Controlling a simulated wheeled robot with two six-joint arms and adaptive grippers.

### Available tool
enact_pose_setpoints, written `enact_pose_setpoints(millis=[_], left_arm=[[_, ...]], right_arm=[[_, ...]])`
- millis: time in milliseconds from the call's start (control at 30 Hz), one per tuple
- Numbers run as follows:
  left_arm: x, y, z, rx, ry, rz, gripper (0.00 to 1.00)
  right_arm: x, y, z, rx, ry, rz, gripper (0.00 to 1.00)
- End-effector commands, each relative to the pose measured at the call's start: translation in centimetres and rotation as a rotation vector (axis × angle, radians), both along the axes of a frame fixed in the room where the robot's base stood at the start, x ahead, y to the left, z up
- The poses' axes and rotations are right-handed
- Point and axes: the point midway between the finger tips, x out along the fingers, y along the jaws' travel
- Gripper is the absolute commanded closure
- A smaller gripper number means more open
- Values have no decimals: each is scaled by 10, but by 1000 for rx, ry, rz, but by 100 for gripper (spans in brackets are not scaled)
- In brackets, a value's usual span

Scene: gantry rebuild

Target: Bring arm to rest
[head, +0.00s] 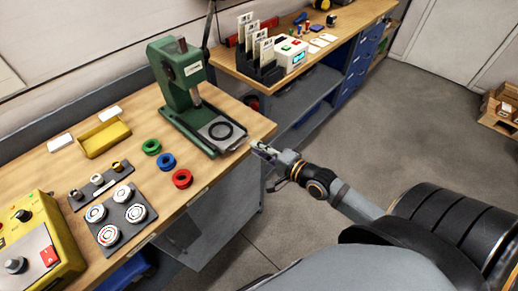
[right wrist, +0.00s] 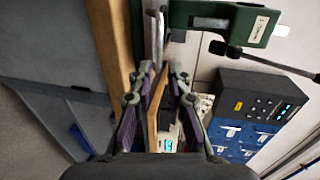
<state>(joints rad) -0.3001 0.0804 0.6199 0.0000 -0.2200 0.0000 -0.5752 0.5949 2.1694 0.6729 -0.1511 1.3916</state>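My right gripper (head: 262,150) is at the end of my right arm, in front of the bench's right corner, just right of the green press (head: 182,82). It points toward the bench; whether it touches the edge cannot be told. In the right wrist view its two fingers (right wrist: 163,72) stand apart with a gap between the tips, and nothing is held between them. The bench edge and part of the press show beyond the fingers. My left arm and left gripper are in neither view.
The wooden bench (head: 25,175) holds green, blue and red rings, a yellow tray (head: 105,138), grey plates with round parts, and a yellow control box (head: 40,240). A second bench (head: 330,50) with a card rack stands behind. Open floor (head: 370,130) lies right.

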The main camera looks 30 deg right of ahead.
Motion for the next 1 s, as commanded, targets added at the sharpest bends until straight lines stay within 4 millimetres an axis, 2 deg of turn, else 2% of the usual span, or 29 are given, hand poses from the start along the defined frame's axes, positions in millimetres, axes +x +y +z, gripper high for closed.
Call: enact_pose_setpoints(millis=[367,467,567,667,700,767,800,867,900,967,1000], left_arm=[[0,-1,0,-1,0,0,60],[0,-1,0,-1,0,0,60],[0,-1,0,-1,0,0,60],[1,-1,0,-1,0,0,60],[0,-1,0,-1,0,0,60],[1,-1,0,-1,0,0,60],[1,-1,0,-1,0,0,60],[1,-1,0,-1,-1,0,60],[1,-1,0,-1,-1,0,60],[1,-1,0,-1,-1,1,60],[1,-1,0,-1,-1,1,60]], right_arm=[[0,0,0,-1,1,-1,83],[2,-8,-14,-37,10,-15,83],[4,-36,-59,-166,51,-54,83],[-5,-75,-134,-377,135,-85,83],[-14,-90,-166,-468,178,-85,83],[-31,-108,-214,-600,248,-67,83],[-46,-118,-245,-683,299,-44,83],[-73,-128,-291,-801,379,7,83],[-93,-132,-320,-876,434,53,83],[-128,-133,-362,-977,514,141,83],[-153,-131,-388,-1039,564,210,83]])
